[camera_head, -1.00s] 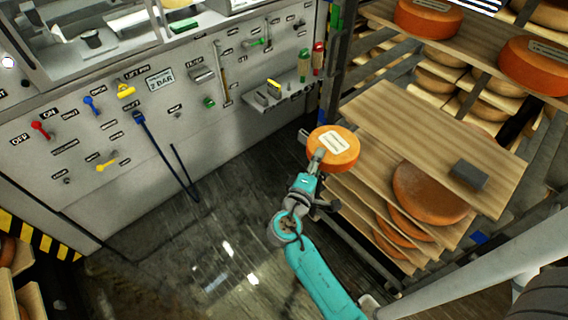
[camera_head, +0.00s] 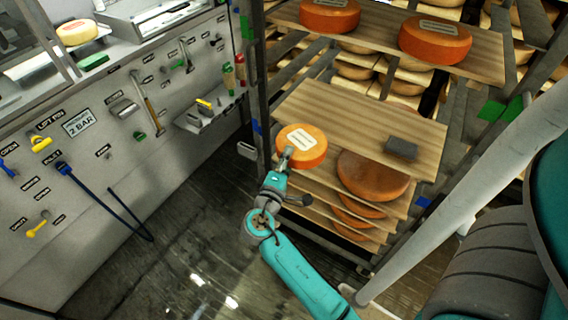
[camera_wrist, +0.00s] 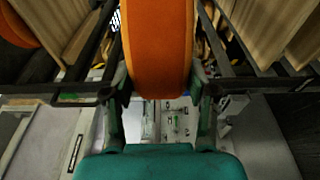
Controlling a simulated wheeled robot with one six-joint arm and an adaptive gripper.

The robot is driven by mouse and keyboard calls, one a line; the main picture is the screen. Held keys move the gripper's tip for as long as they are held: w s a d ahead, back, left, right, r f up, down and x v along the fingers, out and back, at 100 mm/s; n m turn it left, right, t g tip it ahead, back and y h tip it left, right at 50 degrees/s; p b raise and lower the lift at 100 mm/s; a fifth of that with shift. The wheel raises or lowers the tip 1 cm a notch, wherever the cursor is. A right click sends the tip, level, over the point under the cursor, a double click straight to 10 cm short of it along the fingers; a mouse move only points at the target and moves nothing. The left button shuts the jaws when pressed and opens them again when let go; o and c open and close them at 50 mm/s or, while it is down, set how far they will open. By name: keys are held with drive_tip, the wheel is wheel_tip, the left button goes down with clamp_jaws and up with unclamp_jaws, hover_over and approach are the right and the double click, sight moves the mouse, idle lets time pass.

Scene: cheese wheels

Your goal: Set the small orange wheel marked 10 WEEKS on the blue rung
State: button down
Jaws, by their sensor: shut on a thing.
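The small orange wheel (camera_head: 301,146) with a pale label is in my gripper (camera_head: 286,158), at the left front edge of the rack in the head view. The label is too small to read. In the wrist view the orange wheel (camera_wrist: 157,45) sits between the two fingers of my gripper (camera_wrist: 160,90), which are shut on its sides. Blue marks show on the rack: one on the left post (camera_head: 257,127) and one at the lower right (camera_head: 423,202). A plain shelf board (camera_head: 350,115) lies right beside the held wheel, with a dark grey block (camera_head: 401,148) on it.
Larger orange wheels stand on the upper board (camera_head: 390,38) and on boards below. Green marks (camera_head: 492,110) show on the right post. A grey wall panel (camera_head: 100,140) with levers, tools and a hose stands at the left. Wet floor (camera_head: 190,260) is open between.

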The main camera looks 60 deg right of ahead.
sight(313, 131)
drive_tip(key=shift+s+d+f+x, duration=0.15)
drive_tip(key=shift+s+f+x, duration=0.3)
drive_tip(key=shift+x, duration=2.2)
drive_tip(key=shift+s+d+f+x, duration=0.2)
drive_tip(key=shift+s+x, duration=0.4)
drive_tip(key=shift+x, duration=2.1)
drive_tip(key=shift+s+d+f+x, duration=0.1)
drive_tip(key=shift+s+f+x, duration=0.35)
drive_tip(key=shift+x, duration=2.2)
drive_tip(key=shift+f, duration=0.2)
drive_tip(key=shift+c, duration=1.7)
unclamp_jaws()
drive_tip(key=shift+o, duration=0.4)
drive_tip(key=shift+s+f, duration=0.1)
drive_tip(key=v, duration=1.2)
